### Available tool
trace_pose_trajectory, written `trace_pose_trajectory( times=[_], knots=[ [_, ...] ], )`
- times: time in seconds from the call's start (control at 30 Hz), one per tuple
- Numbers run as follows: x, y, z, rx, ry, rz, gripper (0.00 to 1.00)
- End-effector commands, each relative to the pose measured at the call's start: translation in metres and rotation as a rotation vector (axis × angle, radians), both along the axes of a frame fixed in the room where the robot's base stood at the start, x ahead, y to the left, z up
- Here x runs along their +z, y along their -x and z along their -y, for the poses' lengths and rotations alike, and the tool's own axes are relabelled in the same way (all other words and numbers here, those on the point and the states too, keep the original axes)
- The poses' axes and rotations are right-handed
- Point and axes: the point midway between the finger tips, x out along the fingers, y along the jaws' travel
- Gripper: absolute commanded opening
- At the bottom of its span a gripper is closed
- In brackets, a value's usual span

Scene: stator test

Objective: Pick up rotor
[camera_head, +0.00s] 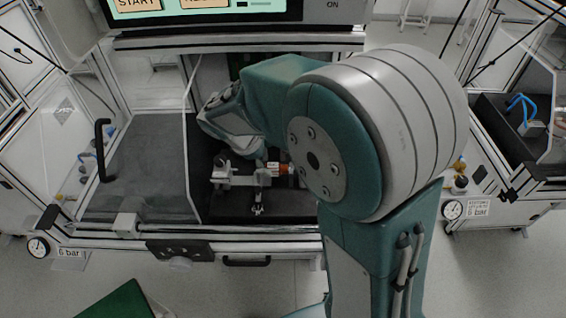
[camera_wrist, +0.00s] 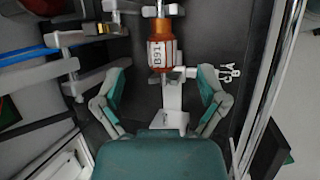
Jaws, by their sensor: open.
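The rotor (camera_wrist: 160,55) shows in the wrist view as an orange-copper cylinder with a white label and a metal shaft. It lies on a light grey fixture (camera_wrist: 171,97) at top centre, ahead of my gripper. My gripper (camera_wrist: 161,85) is open, one teal-and-grey finger on each side, with a gap between the fingers and the rotor. In the head view, a small orange part of the rotor (camera_head: 275,169) shows beside the fixture, partly hidden by my arm. My gripper is mostly hidden behind my arm there.
The dark work bed (camera_head: 150,165) lies inside a framed machine with a screen (camera_head: 190,8) above. Blue-and-grey bars (camera_wrist: 85,80) stand left of the rotor in the wrist view. A metal frame rail (camera_wrist: 268,75) runs along the right. Pressure gauges (camera_head: 38,246) sit at the machine's front.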

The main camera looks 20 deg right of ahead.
Motion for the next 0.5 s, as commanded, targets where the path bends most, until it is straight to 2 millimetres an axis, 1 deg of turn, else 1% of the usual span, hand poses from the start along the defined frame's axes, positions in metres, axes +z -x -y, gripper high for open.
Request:
trace_pose_trajectory(
  times=[0.03, 0.17, 0.3, 0.4, 0.5],
  knots=[
    [-0.007, -0.001, 0.002, 0.000, 0.000, -0.002, 0.91],
    [-0.022, -0.004, 0.007, 0.000, 0.001, -0.004, 0.91],
    [-0.044, -0.009, 0.017, -0.001, -0.003, -0.004, 0.91],
    [-0.053, -0.010, 0.023, -0.001, -0.004, -0.002, 0.91],
    [-0.056, -0.011, 0.026, -0.001, -0.006, -0.001, 0.91]
  ],
)
